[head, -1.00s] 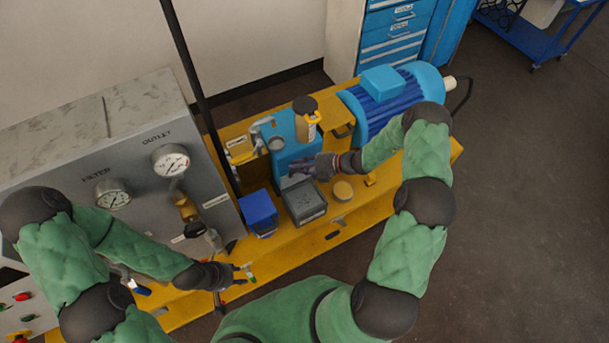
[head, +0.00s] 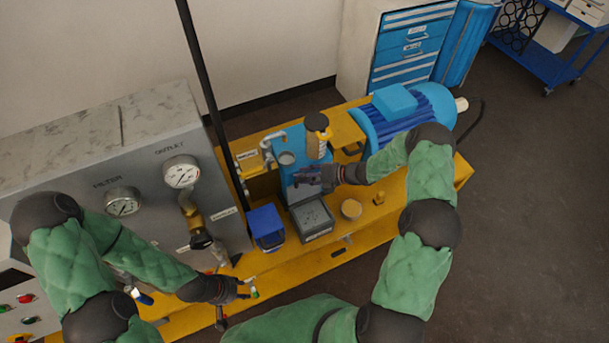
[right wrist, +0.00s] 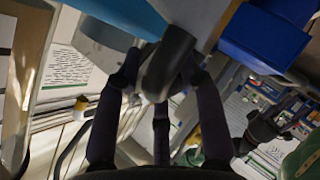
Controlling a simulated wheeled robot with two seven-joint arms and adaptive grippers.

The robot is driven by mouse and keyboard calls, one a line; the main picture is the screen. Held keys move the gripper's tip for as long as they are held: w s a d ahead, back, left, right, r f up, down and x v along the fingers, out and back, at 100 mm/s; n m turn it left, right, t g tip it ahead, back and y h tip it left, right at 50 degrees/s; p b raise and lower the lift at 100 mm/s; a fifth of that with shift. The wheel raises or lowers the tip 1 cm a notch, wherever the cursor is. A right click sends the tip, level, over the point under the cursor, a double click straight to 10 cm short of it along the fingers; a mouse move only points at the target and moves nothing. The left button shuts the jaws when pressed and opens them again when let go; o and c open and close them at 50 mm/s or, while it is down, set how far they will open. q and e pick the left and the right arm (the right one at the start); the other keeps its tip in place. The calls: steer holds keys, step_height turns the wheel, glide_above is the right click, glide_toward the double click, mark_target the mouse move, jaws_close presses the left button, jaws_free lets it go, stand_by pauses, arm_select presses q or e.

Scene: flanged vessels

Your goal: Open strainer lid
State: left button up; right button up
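The blue strainer body (head: 291,146) stands on the yellow skid in the middle of the head view. My right gripper (head: 306,176) reaches in from the right and is at its near side, hiding part of it. In the right wrist view, the fingers of my right gripper (right wrist: 162,85) flank a dark rounded bar (right wrist: 168,62); whether they press on it cannot be told. The strainer lid is not clearly distinguishable. My left gripper (head: 248,289) is low over the skid's front edge, beside a small green-tipped item (head: 254,293); its finger state is unclear.
A blue bin (head: 265,222), a grey box (head: 312,217) and a round tan container (head: 351,208) stand in front of the strainer. A gauge panel (head: 150,160) is at left.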

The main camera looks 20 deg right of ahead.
stand_by(0.4)
steer(key=v, duration=1.2)
steer(key=shift+a, duration=0.1)
steer(key=s+a+f+m+g+h+b, duration=0.3)
steer(key=s+a+f+m+b, duration=0.4)
steer(key=s+a+f+m, duration=0.4)
steer(key=s+a+f+m+g+h+b, duration=0.4)
steer(key=s+a+f+m+b, duration=0.4)
steer(key=s+a+f+m, duration=0.3)
steer(key=shift+s+f+m, duration=0.25)
steer(key=shift+f+m, duration=1.85)
steer(key=shift+f, duration=0.25)
